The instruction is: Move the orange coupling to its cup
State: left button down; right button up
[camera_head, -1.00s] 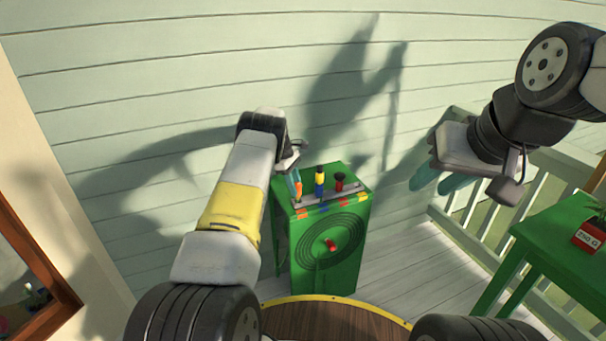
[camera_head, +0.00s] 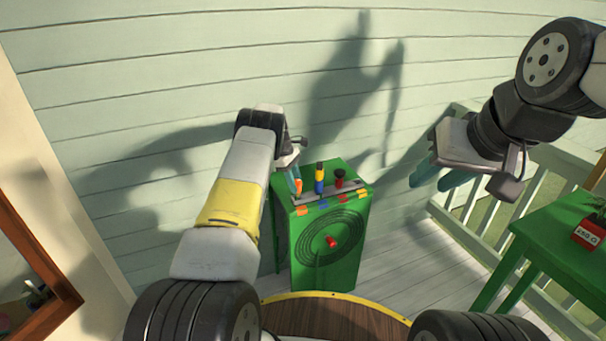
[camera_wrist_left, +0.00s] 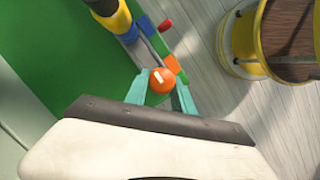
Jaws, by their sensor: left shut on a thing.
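My left gripper (camera_head: 295,181) is shut on the orange coupling (camera_head: 299,186), at the left end of the grey rack on the green cabinet. In the left wrist view the coupling (camera_wrist_left: 162,81) shows as a round orange top with a white mark, between the teal fingertips (camera_wrist_left: 161,90). Whether its lower end touches the rack is hidden. My right gripper (camera_head: 437,176) is open and empty, right of the cabinet.
On the green cabinet (camera_head: 338,250) stand a yellow-and-blue coupling (camera_head: 319,180) and a black-and-red one (camera_head: 339,180), right of my left gripper. A green table (camera_head: 560,235) with a red labelled box (camera_head: 588,236) is at the right. A white railing stands behind.

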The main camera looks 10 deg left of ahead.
pick_arm(q)
jog(key=shift+f, duration=1.55)
jog(key=c, duration=1)
grip_release()
jog(key=shift+r, duration=0.1)
jog(key=v, duration=0.7)
jog(key=shift+r, duration=0.3)
jog(key=shift+a, duration=0.15)
